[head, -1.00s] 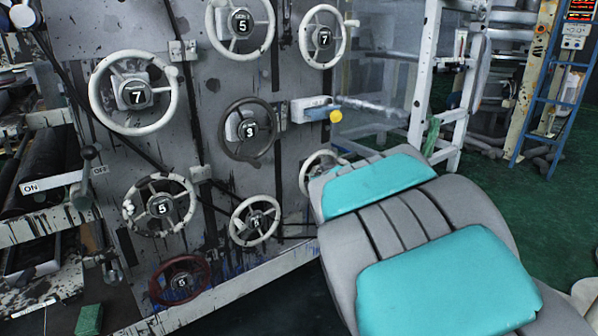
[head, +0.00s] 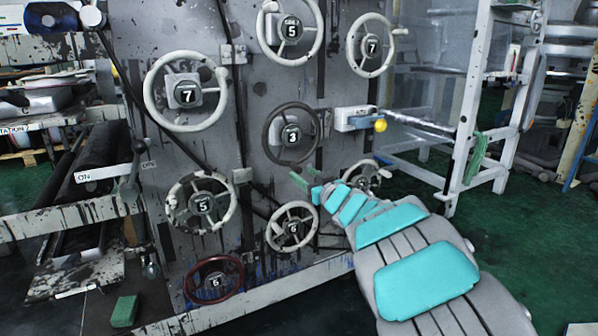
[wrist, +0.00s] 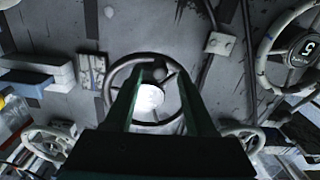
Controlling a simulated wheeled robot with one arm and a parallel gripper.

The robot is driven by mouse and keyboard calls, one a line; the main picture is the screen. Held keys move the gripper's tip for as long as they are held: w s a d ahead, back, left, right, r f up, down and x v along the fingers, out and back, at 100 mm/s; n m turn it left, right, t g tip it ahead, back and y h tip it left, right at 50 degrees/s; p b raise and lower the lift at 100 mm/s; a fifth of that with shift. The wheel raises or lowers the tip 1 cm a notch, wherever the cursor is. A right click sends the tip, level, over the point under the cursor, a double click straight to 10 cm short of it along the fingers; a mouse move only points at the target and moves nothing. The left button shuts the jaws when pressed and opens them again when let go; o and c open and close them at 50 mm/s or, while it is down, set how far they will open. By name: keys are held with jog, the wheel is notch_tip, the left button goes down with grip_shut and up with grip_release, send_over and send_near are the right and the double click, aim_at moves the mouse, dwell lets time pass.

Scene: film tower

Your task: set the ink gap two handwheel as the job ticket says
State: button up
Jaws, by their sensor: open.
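Several numbered handwheels are mounted on a grey, ink-stained panel (head: 255,155). In the head view, a dark grey handwheel (head: 268,135) reading 3 sits mid-panel. My gripper (head: 306,186) has green fingers and is open, below and slightly right of that wheel in the picture. In the wrist view, my gripper (wrist: 160,75) points at the dark wheel (wrist: 118,75), with its hub between the fingers in the picture; I see no clear contact. Glare whitens its dial (wrist: 150,97) there. I cannot read which wheel is ink gap two. No job ticket is legible.
White wheels read 7 (head: 150,92), 5 (head: 173,213), 5 (head: 263,30) and 7 (head: 355,45). A lower white wheel (head: 273,237) and a red wheel (head: 240,275) seem to read 6. A box with a yellow knob (head: 380,126) juts out right of the dark wheel.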

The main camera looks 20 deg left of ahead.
aim_at(300, 172)
jog(key=x, duration=0.3)
jog(key=shift+w+a+f, duration=0.1)
jog(key=shift+w+a, duration=0.25)
jog(key=shift+a, duration=0.1)
grip_shut()
dwell(1.2)
